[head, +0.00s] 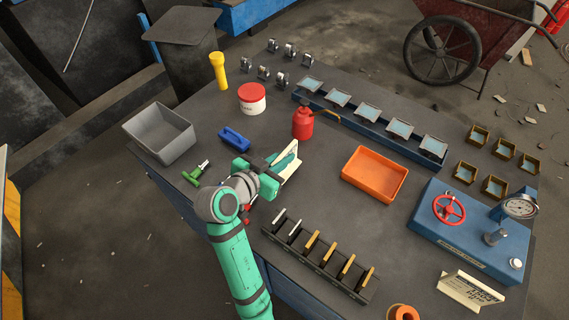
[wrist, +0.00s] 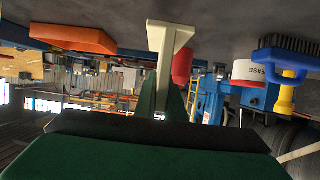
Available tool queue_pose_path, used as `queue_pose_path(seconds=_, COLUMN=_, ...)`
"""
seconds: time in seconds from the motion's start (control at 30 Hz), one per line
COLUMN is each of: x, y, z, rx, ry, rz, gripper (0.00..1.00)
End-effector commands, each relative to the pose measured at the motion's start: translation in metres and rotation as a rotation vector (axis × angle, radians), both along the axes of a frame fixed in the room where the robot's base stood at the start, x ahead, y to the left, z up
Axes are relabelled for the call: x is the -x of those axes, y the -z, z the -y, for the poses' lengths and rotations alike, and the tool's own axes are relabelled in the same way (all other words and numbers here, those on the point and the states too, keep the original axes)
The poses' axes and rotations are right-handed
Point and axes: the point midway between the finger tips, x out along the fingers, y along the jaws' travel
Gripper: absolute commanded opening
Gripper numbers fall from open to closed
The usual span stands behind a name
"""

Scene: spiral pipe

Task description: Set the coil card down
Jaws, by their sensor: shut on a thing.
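My gripper (head: 270,172) is shut on a cream card (head: 288,162), which I take to be the coil card. It is held tilted near the middle-left of the workbench. In the wrist view the card (wrist: 162,70) shows nearly edge-on as a pale T-shape, with the bench appearing upside down above it. Its printed face is not readable. I cannot tell whether its lower edge touches the bench. A similar cream card with dark print (head: 470,290) stands at the bench's front right.
Near my gripper are a blue brush (head: 234,139), a red oil can (head: 303,124), an orange tray (head: 374,174) and a rack of several bars (head: 318,256). A grey bin (head: 160,134) stands left. Bare bench lies between the oil can, tray and rack.

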Motion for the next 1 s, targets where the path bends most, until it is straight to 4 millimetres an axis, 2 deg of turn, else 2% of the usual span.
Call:
queue_pose_path(seconds=0.2, x=-0.001, y=0.030, z=0.001, rx=0.001, ry=0.000, rz=-0.003, gripper=0.00)
queue_pose_path(seconds=0.63, x=-0.001, y=0.036, z=0.000, rx=0.002, ry=-0.003, rz=-0.001, gripper=0.00)
queue_pose_path(seconds=0.67, x=-0.001, y=0.036, z=-0.001, rx=0.001, ry=-0.004, rz=0.000, gripper=0.16)
queue_pose_path(seconds=0.7, x=-0.001, y=0.035, z=-0.001, rx=0.001, ry=-0.004, rz=0.000, gripper=0.26)
queue_pose_path(seconds=1.0, x=-0.001, y=0.035, z=-0.002, rx=0.001, ry=-0.005, rz=-0.001, gripper=0.28)
